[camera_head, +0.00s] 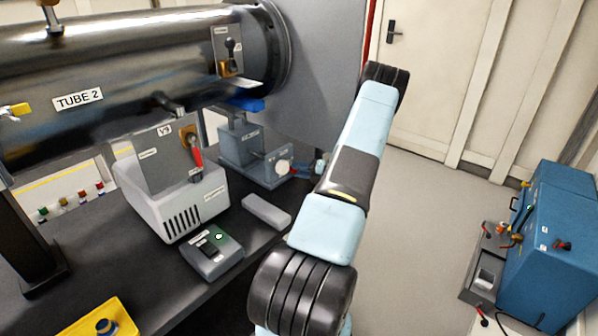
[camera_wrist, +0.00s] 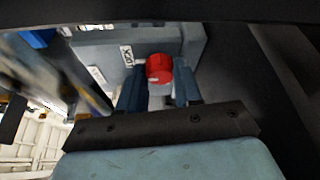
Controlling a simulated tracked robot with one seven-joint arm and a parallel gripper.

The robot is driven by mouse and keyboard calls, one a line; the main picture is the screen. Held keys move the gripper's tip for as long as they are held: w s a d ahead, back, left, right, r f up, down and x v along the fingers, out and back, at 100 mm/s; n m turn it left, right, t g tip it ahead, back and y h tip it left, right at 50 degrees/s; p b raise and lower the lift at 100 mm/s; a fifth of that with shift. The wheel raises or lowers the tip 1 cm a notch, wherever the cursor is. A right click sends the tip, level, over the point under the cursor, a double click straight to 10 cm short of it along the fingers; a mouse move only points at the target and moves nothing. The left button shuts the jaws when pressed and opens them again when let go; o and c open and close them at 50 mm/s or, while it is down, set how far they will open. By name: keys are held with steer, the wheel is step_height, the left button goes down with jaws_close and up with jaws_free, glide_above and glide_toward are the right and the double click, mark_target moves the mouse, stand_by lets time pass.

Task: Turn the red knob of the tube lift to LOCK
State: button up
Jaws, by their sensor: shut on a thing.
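The red knob (camera_wrist: 159,67) shows in the wrist view on the grey body of the tube lift (camera_wrist: 190,38). My gripper (camera_wrist: 160,88) has its two blue fingers on either side of the knob, shut on it. A white label reading LOCK (camera_wrist: 127,55) is just left of the knob. A second white label (camera_wrist: 97,75) is further left, its text unreadable. Where the knob points I cannot tell. In the head view my gripper (camera_head: 303,169) reaches the right side of the tube lift (camera_head: 240,145), by a pale round part (camera_head: 283,167); no red of the knob shows there.
The dark tube marked TUBE 2 (camera_head: 150,60) runs above the bench. A pale box with a red-handled valve (camera_head: 190,200), a grey switch box (camera_head: 212,252) and a grey block (camera_head: 266,210) stand left of my arm. A blue cabinet (camera_head: 555,240) is at right; floor between is clear.

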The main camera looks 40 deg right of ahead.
steer(key=shift+d+f, duration=0.1)
steer(key=shift+d, duration=0.05)
steer(key=o, duration=1)
steer(key=shift+o, duration=0.2)
steer(key=v, duration=1.3)
steer(key=shift+s+d, duration=0.1)
steer(key=shift+s, duration=0.3)
